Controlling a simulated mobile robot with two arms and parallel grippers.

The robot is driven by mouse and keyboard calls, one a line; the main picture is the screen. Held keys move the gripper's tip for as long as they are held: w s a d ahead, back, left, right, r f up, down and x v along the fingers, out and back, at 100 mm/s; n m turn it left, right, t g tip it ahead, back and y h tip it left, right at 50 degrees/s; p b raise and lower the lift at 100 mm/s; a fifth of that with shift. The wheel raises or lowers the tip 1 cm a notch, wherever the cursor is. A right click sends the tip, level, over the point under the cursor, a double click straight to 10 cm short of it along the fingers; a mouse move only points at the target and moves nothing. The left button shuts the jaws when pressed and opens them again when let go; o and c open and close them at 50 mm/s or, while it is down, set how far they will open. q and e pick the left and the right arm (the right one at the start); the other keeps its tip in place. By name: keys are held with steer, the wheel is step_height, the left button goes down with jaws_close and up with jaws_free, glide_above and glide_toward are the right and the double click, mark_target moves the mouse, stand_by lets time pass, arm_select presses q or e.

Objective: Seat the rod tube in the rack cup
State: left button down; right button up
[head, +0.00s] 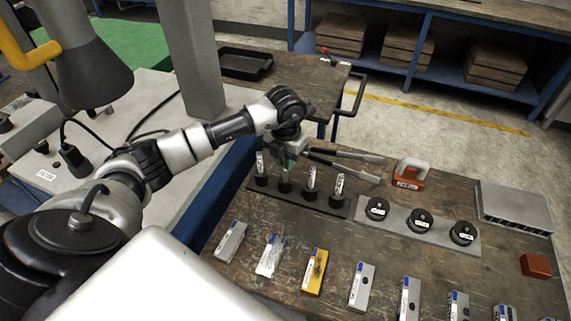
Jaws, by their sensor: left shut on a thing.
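The dark rack (325,206) stands on the wooden workbench, with a row of black cups along it. White labelled tubes (311,179) stand upright in cups to the left and right of my gripper. My left gripper (288,162) points down over the second cup from the left (285,186). It is shut on a slim tube with a greenish look, upright at that cup. The tube is small and partly covered by the fingers, so I cannot tell whether its lower end is inside the cup. My right gripper is not in view.
A grey plate (399,221) with three black round pieces lies right of the rack. A row of labelled boxes (315,270) lines the front. A grey vented block (515,207) stands far right.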

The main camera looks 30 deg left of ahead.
arm_select(q)
steer(key=f, duration=0.1)
steer(key=f+p, duration=0.1)
steer(key=f, duration=0.1)
steer(key=shift+w+a+f+p, duration=0.3)
steer(key=shift+w+a+f, duration=0.05)
steer(key=shift+w+f, duration=0.05)
steer(key=shift+f, duration=0.4)
steer(key=shift+w+f, duration=0.1)
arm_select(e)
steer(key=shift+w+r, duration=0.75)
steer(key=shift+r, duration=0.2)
arm_select(q)
steer(key=shift+f, duration=0.15)
steer(key=c, duration=1.1)
jaws_free()
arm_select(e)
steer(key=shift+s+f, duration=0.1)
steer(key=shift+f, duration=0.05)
